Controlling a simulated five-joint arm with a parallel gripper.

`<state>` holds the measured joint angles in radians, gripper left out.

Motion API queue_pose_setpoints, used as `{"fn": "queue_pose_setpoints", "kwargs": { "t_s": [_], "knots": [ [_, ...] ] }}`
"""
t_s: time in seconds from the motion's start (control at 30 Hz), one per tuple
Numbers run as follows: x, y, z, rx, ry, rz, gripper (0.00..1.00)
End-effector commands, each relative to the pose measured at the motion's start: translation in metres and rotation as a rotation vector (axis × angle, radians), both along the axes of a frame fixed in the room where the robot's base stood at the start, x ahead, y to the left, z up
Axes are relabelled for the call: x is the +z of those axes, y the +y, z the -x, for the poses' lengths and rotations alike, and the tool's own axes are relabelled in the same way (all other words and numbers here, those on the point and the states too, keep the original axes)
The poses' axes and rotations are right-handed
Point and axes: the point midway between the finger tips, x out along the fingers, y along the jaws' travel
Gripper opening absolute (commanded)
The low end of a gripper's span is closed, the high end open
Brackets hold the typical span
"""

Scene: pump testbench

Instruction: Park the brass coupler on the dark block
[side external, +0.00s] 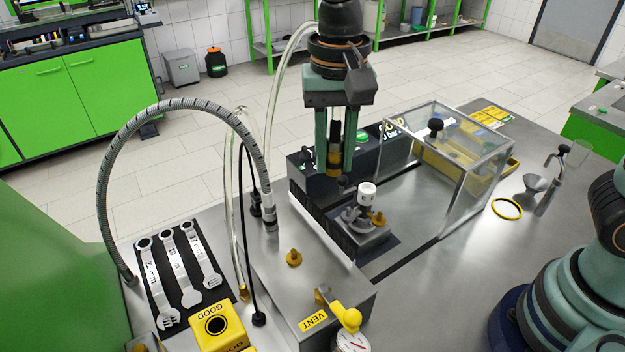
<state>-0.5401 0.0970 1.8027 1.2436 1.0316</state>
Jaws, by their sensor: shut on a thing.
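My gripper (335,168) points straight down, its two green fingers shut on the brass coupler (334,158). The coupler is upright, with a black upper part and a brass-coloured band lower down. The dark block (304,178) stands right behind and below the fingers, at the back of the steel bench. The coupler overlaps this block in the picture. I cannot tell whether it touches the block or hangs above it. The coupler's lower end is hard to make out against the dark surfaces.
A clear guard box (455,160) with a black knob stands right of the gripper. A fixture with a white cap (367,193) is just in front. A grey hose (150,110) arches at left. Spanners (180,265) and a yellow GOOD block (217,327) lie front left.

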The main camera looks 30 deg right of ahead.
Motion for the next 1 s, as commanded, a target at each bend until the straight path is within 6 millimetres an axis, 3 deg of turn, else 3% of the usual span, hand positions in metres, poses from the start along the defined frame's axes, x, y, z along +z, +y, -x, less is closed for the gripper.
{"fn": "queue_pose_setpoints", "kwargs": {
  "t_s": [0.1,0.3,1.0],
  "knots": [
    [-0.025,0.037,0.004,0.107,0.004,0.002,0.00],
    [-0.050,0.072,0.011,0.210,0.001,0.001,0.00],
    [-0.095,0.078,0.013,0.230,0.000,0.000,0.00]
  ]
}}
